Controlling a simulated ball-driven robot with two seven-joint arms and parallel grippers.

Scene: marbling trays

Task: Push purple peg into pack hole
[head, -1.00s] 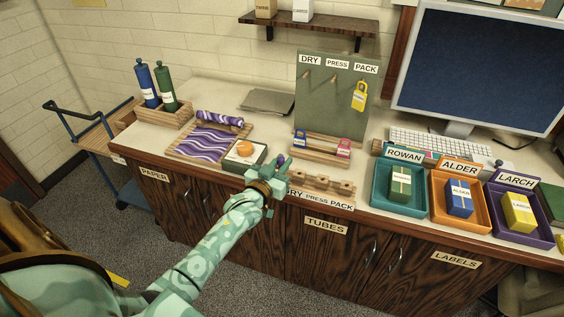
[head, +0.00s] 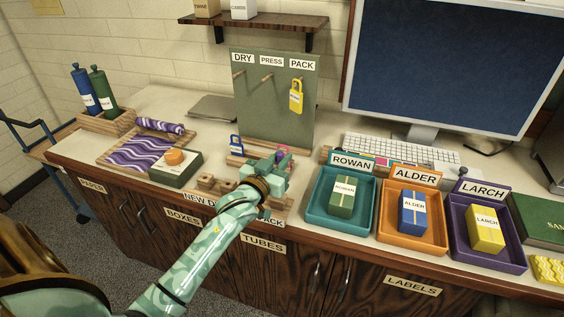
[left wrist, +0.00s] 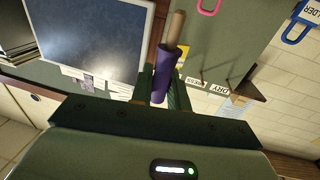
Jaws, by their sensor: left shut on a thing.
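The purple peg (left wrist: 164,78) shows in the left wrist view, with a pale wooden end (left wrist: 175,29) pointing away from my left gripper (left wrist: 162,97). My left gripper is shut on it. In the head view, my left gripper (head: 278,170) is over the right end of the wooden hole block (head: 216,186) at the counter's front edge. I cannot tell whether the peg touches the block. My right gripper is not in view.
Behind the gripper stands a green board (head: 270,115) with hooks and a yellow tag (head: 296,97). A teal tray (head: 316,215) sits close on the right, beside orange (head: 385,235) and purple (head: 460,243) trays. A dark box with an orange knob (head: 174,169) is left of the block.

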